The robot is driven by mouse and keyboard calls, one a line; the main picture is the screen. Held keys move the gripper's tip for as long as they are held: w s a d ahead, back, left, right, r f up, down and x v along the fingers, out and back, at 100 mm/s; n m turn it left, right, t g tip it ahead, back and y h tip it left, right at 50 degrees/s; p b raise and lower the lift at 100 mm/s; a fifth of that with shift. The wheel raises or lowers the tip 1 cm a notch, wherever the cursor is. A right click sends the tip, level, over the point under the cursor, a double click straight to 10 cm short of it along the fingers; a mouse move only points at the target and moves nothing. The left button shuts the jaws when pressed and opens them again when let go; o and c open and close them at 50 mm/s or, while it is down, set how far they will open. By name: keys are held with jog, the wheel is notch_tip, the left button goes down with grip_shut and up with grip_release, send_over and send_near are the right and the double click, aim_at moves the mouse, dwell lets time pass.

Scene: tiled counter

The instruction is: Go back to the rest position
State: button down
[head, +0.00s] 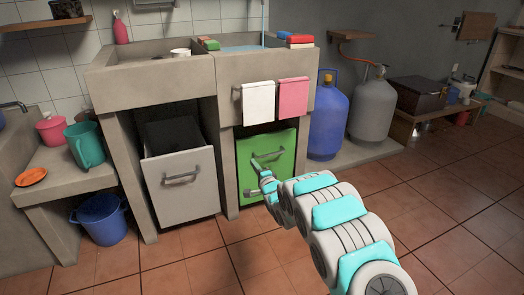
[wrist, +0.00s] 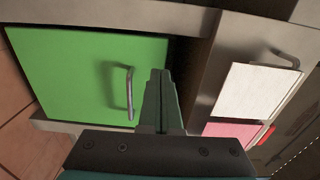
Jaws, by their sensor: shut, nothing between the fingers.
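My gripper (head: 264,174) is in front of the green drawer front (head: 279,158) under the counter, near its grey handle (head: 266,160). In the wrist view the two fingers (wrist: 161,75) are together, with nothing between them. There the handle (wrist: 129,92) stands beside the fingers, to their left, on the green panel (wrist: 80,70). Whether the fingers touch the handle cannot be told. My arm reaches in from the lower right of the head view.
A grey bin drawer (head: 182,185) stands pulled out to the left. White (head: 258,102) and pink (head: 293,92) towels hang above the green front. A blue gas cylinder (head: 328,120) and a grey one (head: 373,108) stand to the right. The tiled floor (head: 440,190) at right is clear.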

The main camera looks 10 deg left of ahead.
jog(key=s+d+r+n+g+h, duration=0.1)
jog(key=d+r+h, duration=0.2)
jog(key=d, duration=0.5)
jog(key=s+d+r+n+g+h, duration=0.1)
jog(key=d+r+h, duration=0.2)
jog(key=d, duration=0.5)
jog(key=s+d+r+n+g+h+p, duration=0.1)
jog(key=s+d+r+g+h, duration=0.15)
jog(key=s+d, duration=0.65)
jog(key=s+d+r+n+g+h, duration=0.25)
jog(key=s+d, duration=0.45)
jog(key=s, duration=0.4)
jog(key=s+d+r+n+g, duration=0.1)
jog(key=s+g, duration=0.3)
jog(key=s, duration=1.6)
jog(key=s+d+r+n+g+y+p, duration=0.1)
jog(key=s+n+g, duration=0.3)
jog(key=s, duration=1.7)
jog(key=shift+s+d+r+n+g, duration=0.2)
jog(key=shift+d+n+g, duration=0.2)
jog(key=shift+g, duration=0.4)
